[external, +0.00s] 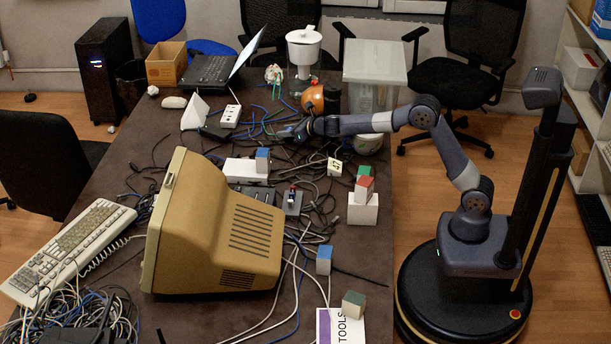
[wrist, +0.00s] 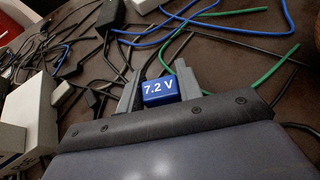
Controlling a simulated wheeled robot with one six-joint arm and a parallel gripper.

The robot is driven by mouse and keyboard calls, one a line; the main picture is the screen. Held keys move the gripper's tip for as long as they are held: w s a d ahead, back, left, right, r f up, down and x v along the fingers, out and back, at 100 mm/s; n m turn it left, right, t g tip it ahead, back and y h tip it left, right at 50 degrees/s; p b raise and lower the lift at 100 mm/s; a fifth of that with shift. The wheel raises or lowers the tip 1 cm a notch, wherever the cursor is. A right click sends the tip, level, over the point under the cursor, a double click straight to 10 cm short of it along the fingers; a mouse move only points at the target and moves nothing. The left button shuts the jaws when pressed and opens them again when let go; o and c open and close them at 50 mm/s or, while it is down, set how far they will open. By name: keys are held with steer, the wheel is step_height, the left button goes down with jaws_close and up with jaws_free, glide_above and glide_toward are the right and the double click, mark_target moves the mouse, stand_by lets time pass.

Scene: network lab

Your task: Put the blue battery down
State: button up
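The blue battery (wrist: 160,90), marked "7.2 V" in white, sits between the two grey fingers of my gripper (wrist: 158,86) in the wrist view. The fingers lie close against its left and right sides, so my gripper is shut on it. In the external view my gripper (external: 291,132) is stretched out to the left over the far middle of the cluttered table (external: 130,150). The battery is too small to make out there. How far it is above the table top is hard to tell.
Blue, green and black cables lie around my gripper. A white box (external: 245,171) and the beige monitor (external: 215,230) are nearer the front. A white power strip (external: 231,116) lies to the left.

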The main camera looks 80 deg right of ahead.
steer(key=o, duration=0.4)
steer(key=shift+r, duration=0.1)
steer(key=shift+r, duration=0.25)
steer(key=shift+s+a, duration=0.1)
steer(key=shift+s, duration=0.25)
steer(key=b+v, duration=0.1)
steer(key=v, duration=1)
steer(key=shift+a, duration=0.1)
